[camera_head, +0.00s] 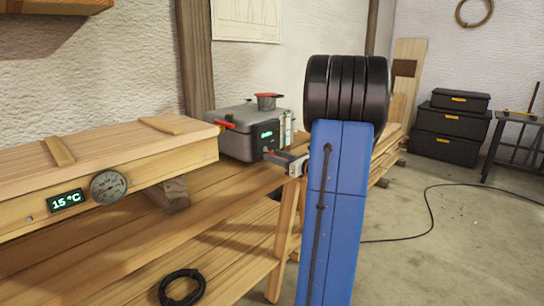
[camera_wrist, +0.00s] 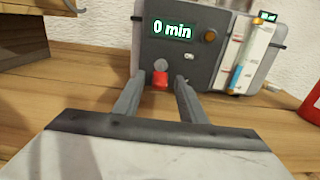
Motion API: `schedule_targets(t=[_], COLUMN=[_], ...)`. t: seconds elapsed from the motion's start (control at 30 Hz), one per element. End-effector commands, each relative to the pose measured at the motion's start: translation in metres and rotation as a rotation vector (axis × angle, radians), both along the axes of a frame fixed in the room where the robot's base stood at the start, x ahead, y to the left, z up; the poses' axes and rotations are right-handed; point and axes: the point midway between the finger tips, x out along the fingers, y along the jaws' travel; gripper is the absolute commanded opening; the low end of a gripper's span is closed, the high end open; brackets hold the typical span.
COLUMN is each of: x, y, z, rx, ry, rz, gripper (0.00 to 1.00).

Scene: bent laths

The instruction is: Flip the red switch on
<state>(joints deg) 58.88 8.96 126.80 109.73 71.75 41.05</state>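The red switch (camera_wrist: 160,79) is a small red piece below a round grey boss on the dark front panel (camera_wrist: 190,64) of a grey box. Above it a green display (camera_wrist: 172,30) reads "0 min", and an amber lamp (camera_wrist: 209,36) looks unlit. My gripper (camera_wrist: 160,86) is open, its fingers on either side of the switch in the wrist view; I cannot tell whether they touch it. In the head view my gripper (camera_head: 270,155) is in front of the grey box (camera_head: 238,115), and the switch is not clearly visible.
A sight gauge (camera_wrist: 242,62) is right of the panel. A red object (camera_wrist: 311,108) stands at the right edge. In the head view a long wooden box (camera_head: 120,165) with a dial and a "15 °C" display lies left on the bench. Black cases (camera_head: 450,125) stand at back right.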

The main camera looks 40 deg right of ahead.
Motion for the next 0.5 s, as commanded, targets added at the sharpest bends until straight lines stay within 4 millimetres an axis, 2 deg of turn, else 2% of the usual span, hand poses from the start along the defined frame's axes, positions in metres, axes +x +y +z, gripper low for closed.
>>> schedule_targets(t=[0.2, 0.5], x=[0.017, 0.019], y=[0.002, 0.002], z=[0.0, 0.0], rx=[0.0, 0.0], ry=[-0.001, -0.001], rz=[0.001, 0.0], gripper=[0.38, 0.38])
